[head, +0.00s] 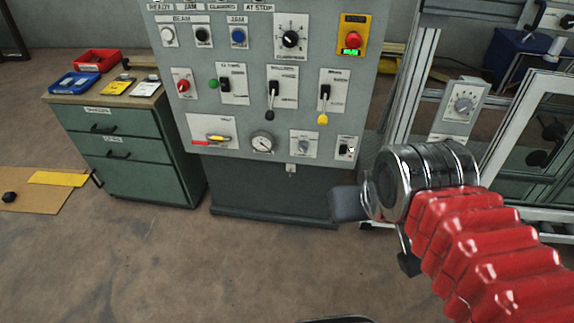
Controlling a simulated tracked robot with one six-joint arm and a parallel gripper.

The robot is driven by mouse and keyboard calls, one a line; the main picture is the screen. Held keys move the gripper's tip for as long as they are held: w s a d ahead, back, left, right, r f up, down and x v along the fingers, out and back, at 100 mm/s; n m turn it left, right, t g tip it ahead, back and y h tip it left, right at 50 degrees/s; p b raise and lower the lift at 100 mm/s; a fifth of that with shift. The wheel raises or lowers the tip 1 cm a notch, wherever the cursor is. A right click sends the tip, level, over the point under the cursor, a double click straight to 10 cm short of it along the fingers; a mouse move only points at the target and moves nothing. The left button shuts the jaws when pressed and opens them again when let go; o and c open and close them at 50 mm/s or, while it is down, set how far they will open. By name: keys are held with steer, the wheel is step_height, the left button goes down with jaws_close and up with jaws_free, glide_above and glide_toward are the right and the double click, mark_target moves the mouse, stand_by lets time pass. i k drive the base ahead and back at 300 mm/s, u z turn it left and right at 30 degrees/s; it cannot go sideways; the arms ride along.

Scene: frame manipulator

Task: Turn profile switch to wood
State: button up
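A grey control panel (258,110) stands upright at the centre, with knobs, levers and buttons. I cannot read a label that names the profile switch. Rotary candidates are a large black knob (291,39) at upper right, a small grey knob (304,146) in the bottom row, and a dial (463,105) on the frame to the right. My gripper (350,204) is in front of and below the panel's lower right corner, apart from the panel. A flat grey piece sticks out to its left and a dark piece hangs below. Nothing held is visible, and its opening is unclear.
A green drawer cabinet (130,160) with red and blue trays stands left of the panel. A metal frame (410,90) and glazed door (525,140) stand on the right, near my red-sleeved arm. The floor in front (190,265) is mostly clear.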

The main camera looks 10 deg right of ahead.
mark_target(303, 146)
steer(key=u, duration=0.3)
steer(key=k, duration=0.7)
steer(key=u, duration=0.9)
steer(key=i, duration=2.15)
steer(key=z, duration=0.65)
